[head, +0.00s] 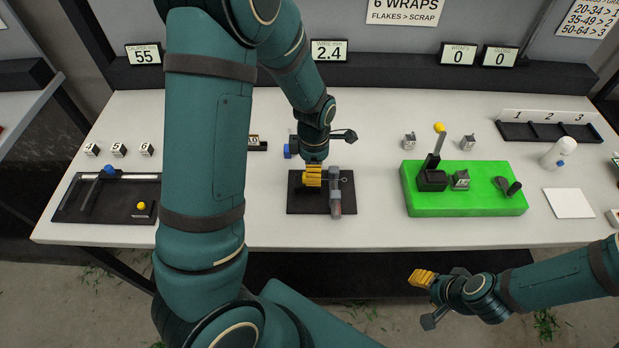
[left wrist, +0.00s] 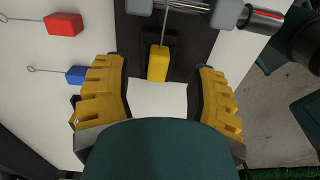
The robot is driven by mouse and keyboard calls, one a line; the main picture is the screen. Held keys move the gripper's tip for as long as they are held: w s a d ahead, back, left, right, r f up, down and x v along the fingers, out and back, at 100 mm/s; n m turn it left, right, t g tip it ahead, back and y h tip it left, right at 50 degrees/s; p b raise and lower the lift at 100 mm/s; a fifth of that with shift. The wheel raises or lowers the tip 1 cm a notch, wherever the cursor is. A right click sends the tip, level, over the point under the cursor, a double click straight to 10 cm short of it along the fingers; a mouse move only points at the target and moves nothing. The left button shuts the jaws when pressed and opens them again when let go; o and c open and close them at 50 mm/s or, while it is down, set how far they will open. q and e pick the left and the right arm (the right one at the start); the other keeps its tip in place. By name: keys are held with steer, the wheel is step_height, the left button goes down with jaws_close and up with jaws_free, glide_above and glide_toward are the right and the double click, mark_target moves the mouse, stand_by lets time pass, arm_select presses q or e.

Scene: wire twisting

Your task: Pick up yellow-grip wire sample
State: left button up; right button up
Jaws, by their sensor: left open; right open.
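The yellow-grip wire sample shows in the left wrist view as a yellow block (left wrist: 158,62) with a thin grey wire running up from it. It lies by a dark base with a grey cylindrical fixture (left wrist: 193,10). My left gripper (left wrist: 160,85) is open, with one yellow finger on each side of the yellow block and visible gaps between. In the head view my left gripper (head: 313,176) is over the dark base (head: 297,206) and hides the yellow block. My right gripper (head: 428,298) is open and empty, in front of the table edge.
A red-grip wire (left wrist: 64,24) and a blue-grip wire (left wrist: 75,76) lie left of the yellow one in the left wrist view. A green board (head: 420,205) with a lever stands on the right. A dark tray (head: 70,207) is at the left.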

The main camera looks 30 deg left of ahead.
arm_select(q)
step_height(320, 180, down, 4)
steer(key=shift+r, duration=0.1)
jaws_close()
stand_by(0.4)
